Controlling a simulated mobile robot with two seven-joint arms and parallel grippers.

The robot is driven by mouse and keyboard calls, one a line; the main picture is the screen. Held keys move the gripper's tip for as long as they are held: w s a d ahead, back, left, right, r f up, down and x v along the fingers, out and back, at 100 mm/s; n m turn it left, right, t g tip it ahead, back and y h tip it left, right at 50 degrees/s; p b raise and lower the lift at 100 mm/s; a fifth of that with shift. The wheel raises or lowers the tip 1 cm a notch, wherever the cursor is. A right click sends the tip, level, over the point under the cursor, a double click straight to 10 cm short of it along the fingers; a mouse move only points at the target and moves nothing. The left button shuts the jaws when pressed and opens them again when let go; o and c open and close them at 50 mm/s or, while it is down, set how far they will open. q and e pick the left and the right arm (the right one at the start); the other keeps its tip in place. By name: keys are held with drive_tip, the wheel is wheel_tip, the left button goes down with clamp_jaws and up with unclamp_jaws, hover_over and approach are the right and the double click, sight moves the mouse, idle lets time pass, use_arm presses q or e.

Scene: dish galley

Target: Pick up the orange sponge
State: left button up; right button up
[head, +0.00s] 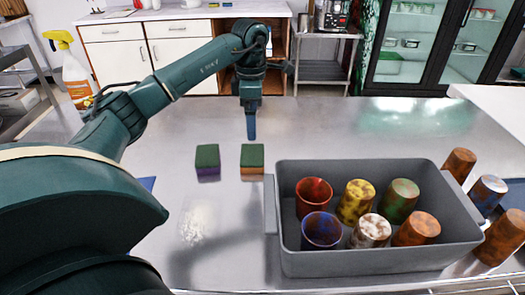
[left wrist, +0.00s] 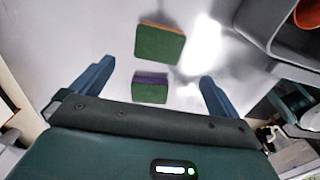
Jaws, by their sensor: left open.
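The orange sponge (head: 252,160) has a green top and an orange side and lies flat on the steel counter, left of the grey bin. A similar sponge with a purple side, the purple sponge (head: 208,162), lies just left of it. My left gripper (head: 251,132) points down over the counter, appearing just beyond the orange sponge. In the left wrist view my left gripper (left wrist: 156,72) is open and empty. The orange sponge (left wrist: 160,45) appears beyond the fingertips, and the purple sponge (left wrist: 150,90) appears between the fingers. My right gripper is out of view.
A grey bin (head: 380,262) with several coloured cups stands right of the sponges. Several more cups (head: 459,164) stand right of it. A white powdery patch (head: 195,222) lies in front of the sponges. A spray bottle (head: 75,75) stands at the left. The counter behind the bin is clear.

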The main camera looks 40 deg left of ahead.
use_arm(q)
hover_over(252, 154)
drive_tip(key=f, duration=0.6)
drive_tip(key=shift+s+d, duration=0.2)
drive_tip(key=shift+w+a+f+p, duration=0.15)
drive_tip(key=shift+f+p, duration=0.2)
drive_tip(key=shift+f, duration=1.2)
drive_tip(key=shift+w+f+p, duration=0.1)
drive_tip(key=shift+f+p, duration=0.25)
drive_tip(key=shift+f, duration=1.2)
drive_tip(key=c, duration=0.8)
